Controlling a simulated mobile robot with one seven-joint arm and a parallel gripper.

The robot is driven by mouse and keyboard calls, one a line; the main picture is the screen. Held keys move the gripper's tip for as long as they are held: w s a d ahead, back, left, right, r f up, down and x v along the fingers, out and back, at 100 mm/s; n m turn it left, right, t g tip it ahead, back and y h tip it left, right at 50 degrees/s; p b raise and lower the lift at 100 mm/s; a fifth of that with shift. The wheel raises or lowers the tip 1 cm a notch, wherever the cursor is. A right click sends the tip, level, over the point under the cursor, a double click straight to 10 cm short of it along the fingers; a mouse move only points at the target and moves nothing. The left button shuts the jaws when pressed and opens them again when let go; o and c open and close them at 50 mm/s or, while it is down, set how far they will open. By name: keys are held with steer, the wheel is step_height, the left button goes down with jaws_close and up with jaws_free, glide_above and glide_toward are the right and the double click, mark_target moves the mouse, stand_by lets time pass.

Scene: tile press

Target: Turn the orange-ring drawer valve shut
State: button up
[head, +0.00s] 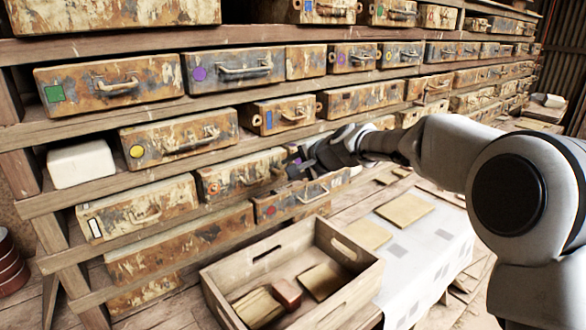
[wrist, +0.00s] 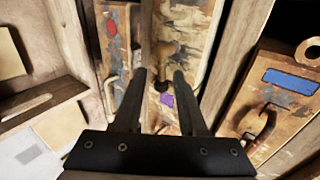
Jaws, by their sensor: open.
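A rusty drawer (head: 238,172) in the middle row of the head view bears a small orange round mark (head: 214,188); I cannot make out a valve on it. My gripper (head: 300,168) is just right of that drawer, close to the drawer fronts. A brownish metal fitting (wrist: 164,52) on that front lies between and beyond the fingertips; contact is not visible. I cannot tell if it is the valve.
A lower drawer bears a red round mark (head: 271,211), also seen in the wrist view (wrist: 111,27). A drawer with a blue mark (wrist: 291,82) is at the right. A wooden crate (head: 345,290) stands below, beside a cloth-covered table (head: 425,265). A white block (head: 82,164) sits left.

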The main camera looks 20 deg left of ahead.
steer(key=b+v, duration=0.1)
steer(key=v, duration=1.6)
steer(key=shift+d+b, duration=0.2)
steer(key=shift+b, duration=0.2)
steer(key=w+d+f+n+g+y+p, duration=0.4)
steer(key=w+f+n+y+p, duration=0.1)
steer(key=f+y, duration=0.1)
steer(key=p+x, duration=0.1)
steer(key=x, duration=0.4)
steer(key=p+x, duration=0.1)
steer(key=x, duration=0.5)
steer(key=p+x, duration=0.1)
steer(key=x, duration=0.5)
steer(key=shift+w+f, duration=0.2)
steer(key=shift+f, duration=0.1)
steer(key=shift+d, duration=0.1)
jaws_close()
